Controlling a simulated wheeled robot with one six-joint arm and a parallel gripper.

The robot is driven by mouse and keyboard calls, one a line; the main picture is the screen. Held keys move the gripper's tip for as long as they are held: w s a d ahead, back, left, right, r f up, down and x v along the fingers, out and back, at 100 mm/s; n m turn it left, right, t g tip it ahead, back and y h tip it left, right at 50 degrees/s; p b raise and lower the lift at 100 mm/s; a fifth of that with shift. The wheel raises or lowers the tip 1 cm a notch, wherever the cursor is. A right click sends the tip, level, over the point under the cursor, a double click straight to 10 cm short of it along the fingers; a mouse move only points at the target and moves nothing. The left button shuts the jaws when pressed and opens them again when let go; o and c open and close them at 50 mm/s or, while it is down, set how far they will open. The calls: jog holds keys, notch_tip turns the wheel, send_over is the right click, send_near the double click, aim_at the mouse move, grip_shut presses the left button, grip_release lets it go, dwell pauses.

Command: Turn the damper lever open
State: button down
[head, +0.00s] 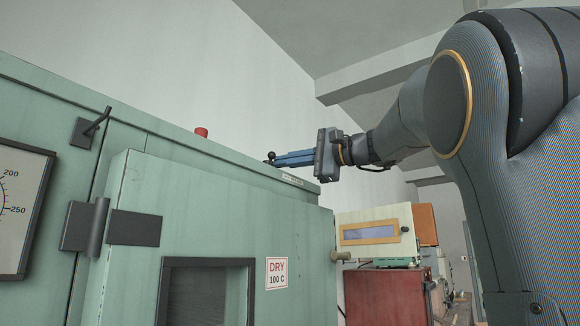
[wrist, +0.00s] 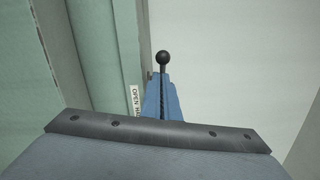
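The damper lever ends in a black ball knob (head: 271,157) at the far top edge of the green cabinet. The knob also shows in the wrist view (wrist: 163,57), just beyond my blue fingertips. My gripper (head: 291,158) reaches in from the right, level with the cabinet top. In the wrist view its fingers (wrist: 163,88) are close together, with a thin dark gap lined up with the knob. They appear shut on the lever's stem, which is mostly hidden between them. A white label (wrist: 135,103), partly covered, reads "OPEN" and part of another word, left of the fingers.
Space above the cabinet is clear.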

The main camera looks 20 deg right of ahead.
jog(key=shift+s+a+r, duration=0.25)
jog(key=shift+a+r, duration=0.05)
jog(key=shift+a, duration=0.1)
jog(key=shift+d, duration=0.1)
jog(key=d, duration=0.1)
jog(key=s+d+f, duration=0.1)
jog(key=d, duration=0.2)
jog(key=shift+s+d+f+b, duration=0.2)
jog(key=shift+s+d+b, duration=0.1)
jog(key=shift+s+d, duration=0.1)
jog(key=s+b, duration=0.2)
jog(key=s, duration=0.6)
jog(key=shift+s+f+b, duration=0.2)
jog(key=shift+s+b, duration=0.1)
